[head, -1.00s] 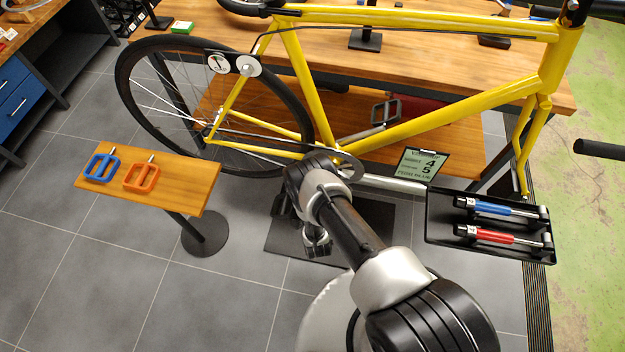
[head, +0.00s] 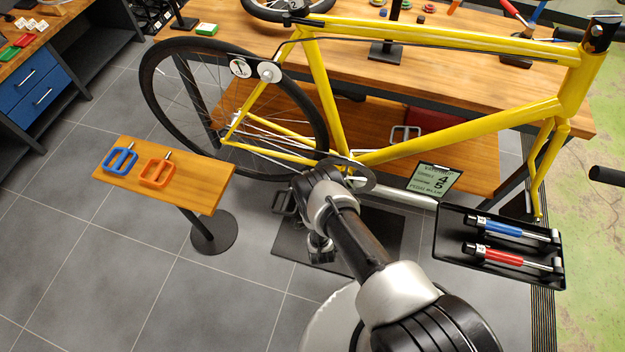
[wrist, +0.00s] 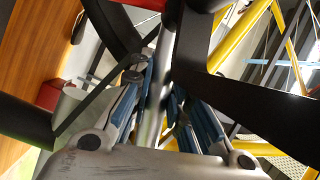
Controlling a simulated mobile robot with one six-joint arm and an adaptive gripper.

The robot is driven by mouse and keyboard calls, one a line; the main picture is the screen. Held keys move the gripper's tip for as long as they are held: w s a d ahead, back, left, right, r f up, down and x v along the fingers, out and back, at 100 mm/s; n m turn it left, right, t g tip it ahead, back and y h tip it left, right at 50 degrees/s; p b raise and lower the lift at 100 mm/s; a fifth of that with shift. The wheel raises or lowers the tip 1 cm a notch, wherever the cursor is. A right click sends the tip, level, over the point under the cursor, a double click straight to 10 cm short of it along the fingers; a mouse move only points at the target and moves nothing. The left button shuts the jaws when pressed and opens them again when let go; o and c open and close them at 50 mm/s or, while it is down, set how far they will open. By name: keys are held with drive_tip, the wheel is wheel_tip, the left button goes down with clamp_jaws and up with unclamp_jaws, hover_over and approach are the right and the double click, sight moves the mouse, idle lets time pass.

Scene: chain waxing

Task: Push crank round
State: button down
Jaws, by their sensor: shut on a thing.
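The yellow bicycle frame (head: 440,130) spans the head view, with the chainring (head: 362,175) low in its middle, partly behind my arm. A flat pedal (head: 405,134) shows beyond the frame tube. Another dark pedal (head: 284,203) shows just left of my wrist. My gripper (wrist: 160,88) is shut on a silver bar, seemingly the crank (wrist: 155,110), which passes between its blue-padded fingers in the wrist view. In the head view my arm hides the fingers and the near crank.
A small wooden stand (head: 205,181) at left holds a blue pedal (head: 120,160) and an orange pedal (head: 157,172). A black tray (head: 455,262) at right holds a blue-handled and a red-handled tool. The workbench (head: 350,50) is behind.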

idle(0.4)
drive_tip(key=c, duration=1.5)
unclamp_jaws()
drive_tip(key=shift+s, duration=0.1)
drive_tip(key=shift+s+d, duration=0.25)
drive_tip(key=shift+s, duration=1.7)
drive_tip(key=shift+s+d, duration=0.2)
drive_tip(key=shift+s, duration=1.75)
